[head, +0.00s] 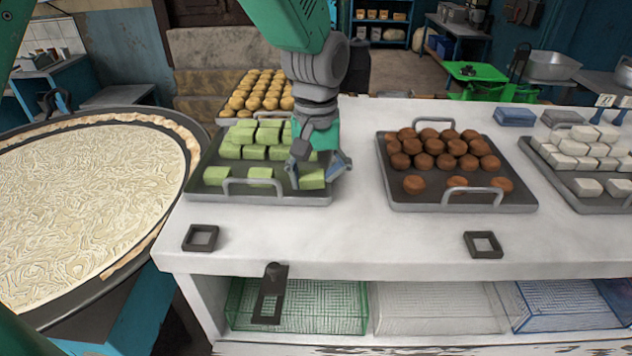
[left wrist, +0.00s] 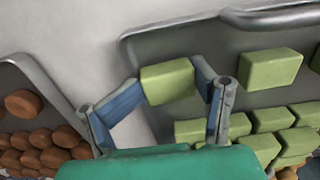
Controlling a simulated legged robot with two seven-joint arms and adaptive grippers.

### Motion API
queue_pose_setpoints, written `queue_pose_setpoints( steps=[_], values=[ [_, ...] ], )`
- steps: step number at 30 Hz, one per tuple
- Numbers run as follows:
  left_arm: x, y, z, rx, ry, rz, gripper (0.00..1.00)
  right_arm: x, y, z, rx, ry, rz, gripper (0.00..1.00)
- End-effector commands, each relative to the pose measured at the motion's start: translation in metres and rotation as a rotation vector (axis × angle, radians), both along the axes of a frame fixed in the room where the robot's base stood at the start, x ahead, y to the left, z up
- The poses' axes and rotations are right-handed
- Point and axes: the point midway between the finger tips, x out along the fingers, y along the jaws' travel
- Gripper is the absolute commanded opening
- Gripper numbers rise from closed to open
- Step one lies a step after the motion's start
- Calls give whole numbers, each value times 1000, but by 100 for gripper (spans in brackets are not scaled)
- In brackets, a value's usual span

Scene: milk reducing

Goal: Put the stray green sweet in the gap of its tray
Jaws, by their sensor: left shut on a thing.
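My left gripper (head: 318,172) is shut on a pale green block-shaped sweet (head: 312,179), pointing down at the front right corner of the green sweets' tray (head: 215,191). In the left wrist view the held sweet (left wrist: 168,82) sits between the two blue-grey fingers (left wrist: 172,88), over the tray's side edge. I cannot tell whether it touches the tray floor. Other green sweets stand in rows behind, with two more spaced along the front row; one front-row sweet (left wrist: 271,68) is beside the held one. The gripper hides part of the tray's right side. My right gripper is not in view.
A tray of brown balls (head: 458,201) stands to the right, a tray of white blocks (head: 590,205) farther right. A tray of yellow sweets (head: 262,92) is behind. A large round pan (head: 85,200) is at left. The white counter (head: 345,235) is clear between the trays.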

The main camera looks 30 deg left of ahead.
Motion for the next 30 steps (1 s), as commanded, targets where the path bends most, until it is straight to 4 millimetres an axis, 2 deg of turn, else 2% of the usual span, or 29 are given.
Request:
queue_pose_setpoints(
  steps=[9, 15, 21, 30],
  values=[
    [2, 2, 75, 0, -14, 0, 48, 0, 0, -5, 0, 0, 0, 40],
    [4, 2, 107, 1, -13, 1, 48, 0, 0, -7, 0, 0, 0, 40],
    [3, 3, 119, 1, -12, 1, 48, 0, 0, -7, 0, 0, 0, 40],
    [3, 3, 120, 1, -12, 1, 48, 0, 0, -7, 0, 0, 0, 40]
  ],
)
